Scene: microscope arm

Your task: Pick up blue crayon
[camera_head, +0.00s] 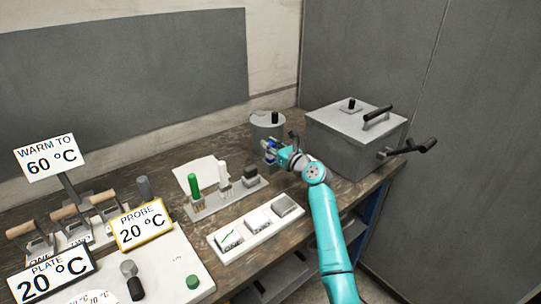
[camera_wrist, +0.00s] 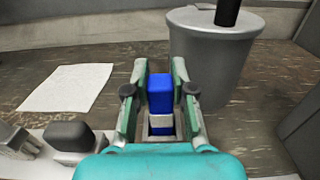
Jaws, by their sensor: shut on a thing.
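The blue crayon (camera_wrist: 160,92) stands between the two fingers of my gripper (camera_wrist: 158,100) in the wrist view. A paler square part shows at its lower end. My gripper is shut on it. In the head view my gripper (camera_head: 271,150) is small, in front of the grey cylindrical pot, and a bit of blue shows at its fingers. I cannot tell how high the crayon is above the surface.
The lidded grey pot (camera_wrist: 222,60) stands just beyond my gripper. A large grey box (camera_head: 345,145) with handles is to the right. A rack (camera_head: 208,207) with green and white crayons and a grey block is to the left. White paper (camera_wrist: 70,87) lies flat.

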